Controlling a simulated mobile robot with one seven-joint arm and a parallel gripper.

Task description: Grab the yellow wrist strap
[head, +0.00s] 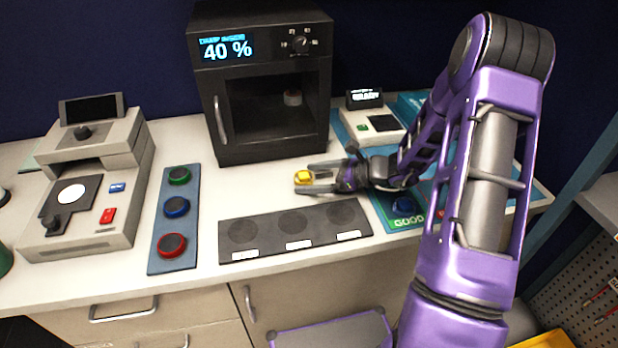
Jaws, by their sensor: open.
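The yellow wrist strap (303,177) is a small yellow piece lying on the white worktop, in front of the black cabinet. My gripper (304,179) comes in from the right with its two dark fingers spread apart. One finger lies behind the strap and the other in front of it, so the strap sits between the fingertips. I cannot tell whether either finger touches it.
A black cabinet (262,133) showing 40 % stands behind the strap. A dark tray with three round recesses (266,246) lies in front. A blue button panel (175,245) and a beige machine (120,150) stand left. Small devices (372,128) stand right.

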